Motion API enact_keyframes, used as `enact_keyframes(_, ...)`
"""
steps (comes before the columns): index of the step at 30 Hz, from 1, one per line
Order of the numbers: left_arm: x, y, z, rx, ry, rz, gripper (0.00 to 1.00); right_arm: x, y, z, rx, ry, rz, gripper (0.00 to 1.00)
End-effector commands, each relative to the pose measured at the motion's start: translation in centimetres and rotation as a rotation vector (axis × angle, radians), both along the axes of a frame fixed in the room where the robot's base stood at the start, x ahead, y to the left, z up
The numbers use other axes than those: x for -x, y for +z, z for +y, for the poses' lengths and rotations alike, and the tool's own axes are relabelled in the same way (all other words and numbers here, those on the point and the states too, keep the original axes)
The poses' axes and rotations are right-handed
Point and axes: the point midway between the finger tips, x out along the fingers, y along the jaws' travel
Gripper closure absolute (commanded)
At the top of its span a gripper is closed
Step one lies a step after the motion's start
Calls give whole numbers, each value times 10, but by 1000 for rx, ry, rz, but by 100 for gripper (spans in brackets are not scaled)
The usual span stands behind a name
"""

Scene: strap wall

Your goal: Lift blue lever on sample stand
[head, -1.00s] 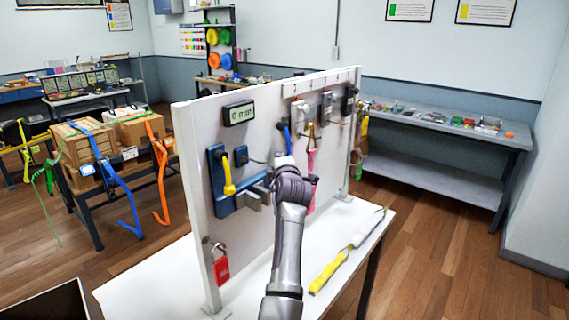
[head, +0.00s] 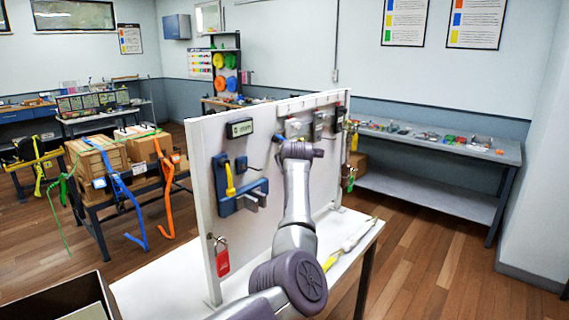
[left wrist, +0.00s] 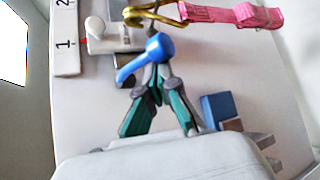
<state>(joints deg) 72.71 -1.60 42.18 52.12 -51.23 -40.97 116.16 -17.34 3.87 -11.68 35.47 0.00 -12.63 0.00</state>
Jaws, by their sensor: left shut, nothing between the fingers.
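The sample stand is an upright white panel (head: 209,175) on a white table. In the left wrist view the blue lever (left wrist: 158,48) has a rounded head and a shank running down-left, on a grey fitting beside the number strip. My left gripper (left wrist: 155,84) is shut and empty. Its tips are at the lever's lower side in the picture; I cannot tell whether they touch it. In the head view my left arm's wrist covers the fingers and much of the lever. My right gripper is not in view.
A pink strap (left wrist: 232,15) hangs from a brass hook close to the lever. A blue bracket (head: 228,200) with a yellow piece (head: 230,180) and a red padlock (head: 222,262) are on the panel. A yellow-and-white tool (head: 350,240) lies on the table.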

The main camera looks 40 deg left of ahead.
Motion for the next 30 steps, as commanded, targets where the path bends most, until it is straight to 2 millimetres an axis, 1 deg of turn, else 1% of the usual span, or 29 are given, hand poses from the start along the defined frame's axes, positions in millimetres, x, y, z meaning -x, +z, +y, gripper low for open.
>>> enact_keyframes(1, -1, 6, -1, -1, 0, 0, 100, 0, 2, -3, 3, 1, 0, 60)
enact_keyframes(6, -1, 20, -3, -1, 0, 0, 100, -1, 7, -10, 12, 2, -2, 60)
enact_keyframes(12, -1, 34, -3, -1, -2, -1, 100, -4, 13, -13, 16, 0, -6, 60)
enact_keyframes(21, -2, 45, -2, -1, -4, 1, 100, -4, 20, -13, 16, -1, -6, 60)
enact_keyframes(30, -2, 49, -1, -1, -4, -2, 100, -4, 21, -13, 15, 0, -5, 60)
